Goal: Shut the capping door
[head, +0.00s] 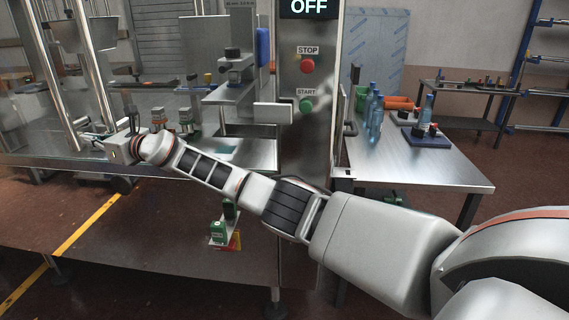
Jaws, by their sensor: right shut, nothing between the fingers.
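Steel uprights (90,70) stand slanted at the left of the filling machine. They look like the frame of the capping door, which seems to stand open, but its panel is clear or hidden and I cannot tell its edges. My right arm reaches across the picture from the lower right. My right gripper (92,139) is shut and empty at the foot of these uprights, above the machine's steel deck (50,150). I cannot tell whether it touches the frame. My left gripper is out of view.
A control column (305,150) with a red stop button (307,66), a green start button (306,106) and an OFF display (310,8) stands mid-picture. A steel table (420,165) on the right holds blue bottles (375,112). Capping parts (235,65) stand behind my arm.

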